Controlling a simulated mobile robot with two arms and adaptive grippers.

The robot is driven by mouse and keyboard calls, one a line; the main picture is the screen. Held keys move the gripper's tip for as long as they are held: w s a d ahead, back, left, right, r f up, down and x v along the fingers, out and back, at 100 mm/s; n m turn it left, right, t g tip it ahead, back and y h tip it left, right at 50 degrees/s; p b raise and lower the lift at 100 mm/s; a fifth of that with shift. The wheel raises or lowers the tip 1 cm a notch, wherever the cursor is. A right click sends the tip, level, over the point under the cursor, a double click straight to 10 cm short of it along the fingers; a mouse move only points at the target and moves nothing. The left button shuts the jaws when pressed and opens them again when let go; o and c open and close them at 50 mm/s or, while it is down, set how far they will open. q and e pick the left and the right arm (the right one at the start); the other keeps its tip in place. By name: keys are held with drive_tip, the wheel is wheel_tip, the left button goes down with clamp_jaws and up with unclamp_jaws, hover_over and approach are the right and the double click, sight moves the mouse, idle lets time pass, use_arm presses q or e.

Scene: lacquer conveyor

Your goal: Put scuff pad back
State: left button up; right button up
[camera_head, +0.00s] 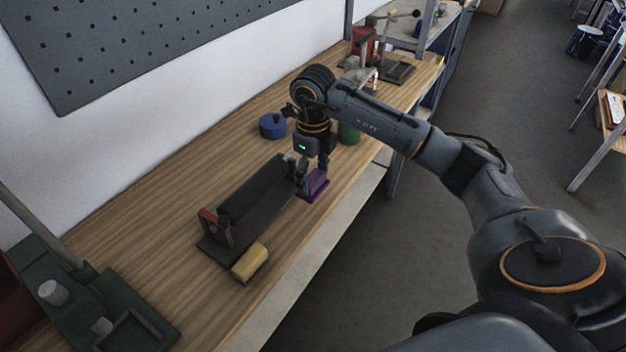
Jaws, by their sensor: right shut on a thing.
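A purple pad (316,188), which looks like the scuff pad, is at the front edge side of the wooden bench, at the right end of a dark roller-like fixture (262,192). My right gripper (309,178) reaches down from above and is shut on the purple pad. I cannot tell whether the pad touches the bench top. My left gripper is not in view.
A yellow block (250,263) lies by the fixture's near end. A blue round container (272,126) and a green container (348,134) stand behind the gripper. Green machinery (75,300) fills the lower left. Bare bench lies behind the fixture.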

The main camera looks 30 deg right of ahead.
sight(313, 174)
drive_tip(key=shift+w+d+f, duration=0.35)
drive_tip(key=shift+w+f, duration=0.2)
drive_tip(key=shift+f, duration=0.25)
wheel_tip(313, 174, down, 2)
drive_tip(key=shift+f+p, duration=0.1)
drive_tip(key=shift+p, duration=0.75)
drive_tip(key=shift+f, duration=0.35)
drive_tip(key=shift+f, duration=0.15)
drive_tip(key=shift+f, duration=0.15)
drive_tip(key=o, duration=1)
drive_tip(key=shift+r, duration=0.2)
